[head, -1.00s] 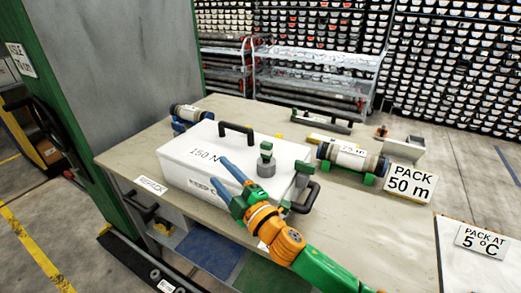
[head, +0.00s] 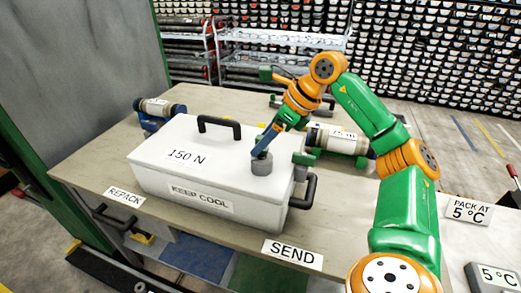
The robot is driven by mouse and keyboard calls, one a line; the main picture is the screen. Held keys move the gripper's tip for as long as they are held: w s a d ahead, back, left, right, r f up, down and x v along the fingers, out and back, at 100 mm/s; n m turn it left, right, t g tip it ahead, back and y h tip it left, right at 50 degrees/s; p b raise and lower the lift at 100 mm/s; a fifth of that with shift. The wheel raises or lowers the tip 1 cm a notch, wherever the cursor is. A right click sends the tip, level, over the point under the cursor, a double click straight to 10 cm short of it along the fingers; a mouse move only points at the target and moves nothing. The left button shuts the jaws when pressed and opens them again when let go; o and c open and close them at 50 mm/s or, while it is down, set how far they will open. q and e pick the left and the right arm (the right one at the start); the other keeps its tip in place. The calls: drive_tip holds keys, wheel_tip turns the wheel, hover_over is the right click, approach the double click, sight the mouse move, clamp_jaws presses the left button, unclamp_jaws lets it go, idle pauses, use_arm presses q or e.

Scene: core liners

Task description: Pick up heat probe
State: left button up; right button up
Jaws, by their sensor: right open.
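I cannot make out for certain which thing is the heat probe. A short grey cylinder (head: 262,164) stands upright on the lid of the white box (head: 165,172) marked 150 N and KEEP COOL. My right gripper (head: 262,146) has its blue fingers pointing down at the top of this cylinder. They hide the cylinder's green top, and I cannot tell whether they touch it. The right gripper is open. My left gripper is not in view.
A core liner (head: 325,140) lies in green cradles behind my right arm, and another (head: 160,106) at the left. The box has black handles on its lid and right end. A SEND sign (head: 292,254) is on the table's front edge. Bare tabletop (head: 105,150) shows left of the box.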

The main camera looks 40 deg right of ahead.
drive_tip(key=shift+w+f, duration=0.35)
drive_tip(key=shift+f, duration=0.1)
drive_tip(key=shift+s+a+r, duration=0.1)
clamp_jaws()
